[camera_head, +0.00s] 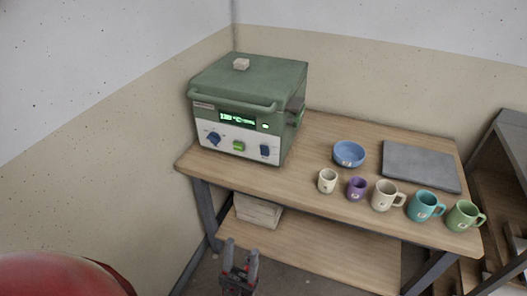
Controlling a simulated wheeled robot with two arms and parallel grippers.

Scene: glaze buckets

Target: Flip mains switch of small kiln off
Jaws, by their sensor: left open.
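The small kiln (252,92) is a green box with a handle bar across its front, at the left end of the wooden table. Its pale front panel has a lit green display (238,120), a blue knob (213,139) at left, a lit green rocker switch (239,146) in the middle and a dark blue switch (265,151) at right. No label tells me clearly which is the mains switch. My left gripper (241,254) is open and empty, low in front of the table, below the panel and apart from it. My right gripper is not in view.
The table (310,172) also holds a blue bowl (349,154), a grey slab (420,166) and a row of several cups along the front, including a purple cup (357,188). A rack (503,170) stands at right.

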